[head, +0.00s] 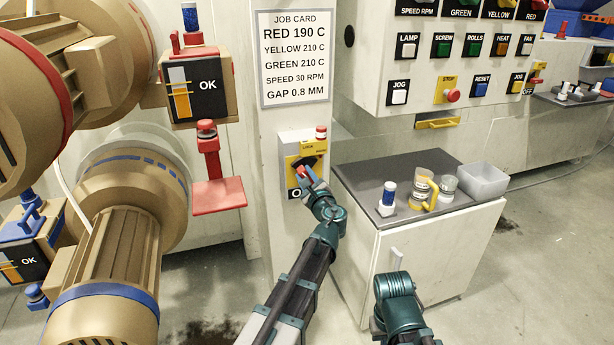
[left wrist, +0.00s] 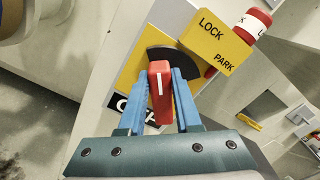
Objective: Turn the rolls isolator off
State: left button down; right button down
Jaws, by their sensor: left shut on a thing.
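The isolator is a yellow plate (head: 291,178) on the white post below the job card. It also shows in the left wrist view (left wrist: 137,67), with a dark curved sector. Its red handle (left wrist: 160,91) has a white line on its end. My left gripper (left wrist: 164,82) has its blue fingers closed on both sides of the handle; the left gripper also shows at the isolator in the head view (head: 304,174). A black label (left wrist: 134,107) below is partly hidden by the fingers.
A yellow LOCK PARK block (left wrist: 218,42) with a red lock (left wrist: 253,25) sits beside the handle. A cabinet (head: 420,250) with cups and a grey bin (head: 482,181) stands right of the post. A red tray-like plate (head: 219,194) juts out to the left.

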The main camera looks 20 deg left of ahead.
pick_arm(q)
jog(key=shift+s+a+f+n+b, duration=0.15)
jog(key=shift+f+n+b, duration=0.2)
jog(key=shift+n, duration=1.3)
jog(key=shift+s+a+f+n+b, duration=0.1)
jog(key=shift+f+n+b, duration=0.2)
jog(key=shift+n, duration=1.4)
jog(key=shift+s+a+f+n+b, duration=0.15)
jog(key=shift+f+n+b, duration=0.2)
jog(key=shift+n, duration=1.3)
jog(key=c, duration=0.6)
grip_release()
jog(key=v, duration=1.3)
jog(key=shift+s+d, duration=0.25)
jog(key=shift+d, duration=0.05)
